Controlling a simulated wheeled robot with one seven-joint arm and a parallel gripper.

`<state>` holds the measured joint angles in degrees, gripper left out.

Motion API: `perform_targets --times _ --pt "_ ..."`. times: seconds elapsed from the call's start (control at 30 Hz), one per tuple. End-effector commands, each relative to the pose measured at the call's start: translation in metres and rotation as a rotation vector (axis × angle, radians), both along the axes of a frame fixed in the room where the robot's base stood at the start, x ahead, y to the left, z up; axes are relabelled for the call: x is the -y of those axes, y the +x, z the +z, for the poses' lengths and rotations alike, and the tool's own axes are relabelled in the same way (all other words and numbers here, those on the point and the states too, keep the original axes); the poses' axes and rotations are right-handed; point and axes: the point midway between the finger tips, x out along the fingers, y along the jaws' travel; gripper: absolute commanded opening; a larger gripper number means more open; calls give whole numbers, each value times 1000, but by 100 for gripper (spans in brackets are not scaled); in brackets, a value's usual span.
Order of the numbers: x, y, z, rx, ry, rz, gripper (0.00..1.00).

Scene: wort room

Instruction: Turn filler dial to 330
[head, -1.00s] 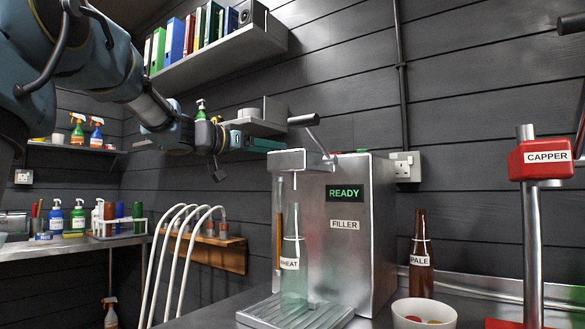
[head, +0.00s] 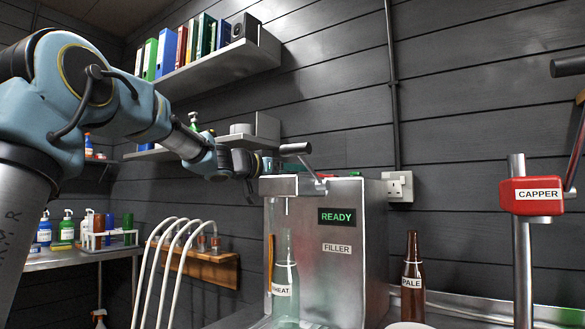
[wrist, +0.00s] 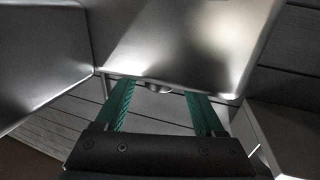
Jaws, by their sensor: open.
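The filler (head: 345,262) is a brushed-metal box with a green READY display (head: 337,217) and a FILLER label. My gripper (head: 268,164) is at the filler's upper left, close to its top edge and lever. In the wrist view my gripper (wrist: 158,92) is open, with its two teal fingers apart. Between the fingertips, a small round metal part (wrist: 158,88) shows at the edge of a metal panel; it may be the dial. Most of it is hidden and no scale or number is readable. The dial cannot be made out in the head view.
A clear WHEAT bottle (head: 286,280) stands under the filler's spout. A brown PALE bottle (head: 412,275), a white bowl (head: 406,325) and the red capper (head: 532,196) are to the right. The filler's lever (head: 296,149) sticks up beside my gripper. White hoses (head: 180,265) hang at left.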

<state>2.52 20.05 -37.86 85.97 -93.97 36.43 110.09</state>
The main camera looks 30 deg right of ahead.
Motion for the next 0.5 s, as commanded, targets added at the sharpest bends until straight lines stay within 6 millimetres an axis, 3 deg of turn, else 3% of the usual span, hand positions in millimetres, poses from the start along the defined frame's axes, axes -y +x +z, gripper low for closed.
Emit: perform_targets --times 0.17,0.5 --pt "0 0 0 0 0 0 70" --pt "0 0 0 0 0 0 31"
